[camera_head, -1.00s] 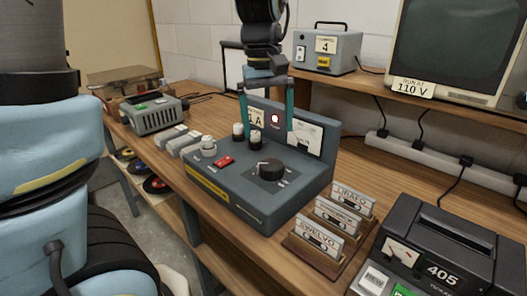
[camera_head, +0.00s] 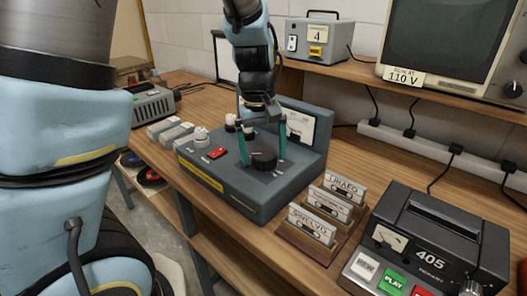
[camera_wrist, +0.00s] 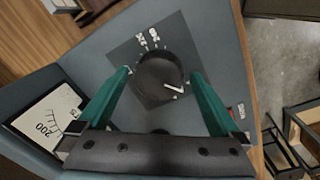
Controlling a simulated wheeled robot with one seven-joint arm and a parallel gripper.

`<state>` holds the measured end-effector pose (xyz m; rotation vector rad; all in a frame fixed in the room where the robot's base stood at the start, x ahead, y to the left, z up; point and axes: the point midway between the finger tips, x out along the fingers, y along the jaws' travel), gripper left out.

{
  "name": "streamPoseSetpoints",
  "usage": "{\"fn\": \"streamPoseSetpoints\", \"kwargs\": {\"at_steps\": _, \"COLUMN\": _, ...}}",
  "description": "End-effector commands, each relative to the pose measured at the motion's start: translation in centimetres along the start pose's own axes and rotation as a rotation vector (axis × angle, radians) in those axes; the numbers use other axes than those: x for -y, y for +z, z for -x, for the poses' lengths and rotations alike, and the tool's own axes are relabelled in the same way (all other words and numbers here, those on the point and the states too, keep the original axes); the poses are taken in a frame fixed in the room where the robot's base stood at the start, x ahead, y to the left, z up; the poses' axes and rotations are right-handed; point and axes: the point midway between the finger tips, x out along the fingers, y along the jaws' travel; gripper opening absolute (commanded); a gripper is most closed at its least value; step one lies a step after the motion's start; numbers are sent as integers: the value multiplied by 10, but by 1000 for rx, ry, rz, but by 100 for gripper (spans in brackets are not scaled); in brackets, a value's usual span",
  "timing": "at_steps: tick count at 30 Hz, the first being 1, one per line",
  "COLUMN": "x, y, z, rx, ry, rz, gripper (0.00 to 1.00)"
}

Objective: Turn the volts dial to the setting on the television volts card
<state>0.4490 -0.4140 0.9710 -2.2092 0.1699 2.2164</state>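The volts dial, a round black knob (camera_head: 263,160), sits on the sloped top of a grey power unit (camera_head: 225,187). In the wrist view the dial (camera_wrist: 160,76) shows a white pointer line toward the lower right; the white labels around it are too blurred to read. My gripper (camera_head: 263,162) points down over it, open, its two teal fingers on either side of the knob, apparently clear of it. It also shows in the wrist view (camera_wrist: 163,82). The television (camera_head: 440,40) stands on the shelf, and its volts card (camera_head: 403,76) reads 110 V.
A meter (camera_wrist: 45,122) is on the unit's upright panel. A red switch (camera_head: 216,153) and white and black knobs are left of the dial. A cassette rack (camera_head: 284,228) and a 405 recorder (camera_head: 440,240) stand to the right, a grey box (camera_head: 322,42) on the shelf.

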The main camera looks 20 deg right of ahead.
Motion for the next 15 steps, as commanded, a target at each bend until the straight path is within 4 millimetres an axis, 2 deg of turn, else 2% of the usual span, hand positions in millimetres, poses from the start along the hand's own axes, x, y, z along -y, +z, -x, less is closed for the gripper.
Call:
{"fn": "streamPoseSetpoints", "kwargs": {"at_steps": 2, "x": 0, "y": 0, "z": 0, "rx": 0, "ry": 0, "rz": 0, "gripper": 91}}
{"fn": "streamPoseSetpoints", "kwargs": {"at_steps": 15, "x": 0, "y": 0, "z": 0, "rx": 0, "ry": 0, "rz": 0, "gripper": 42}}
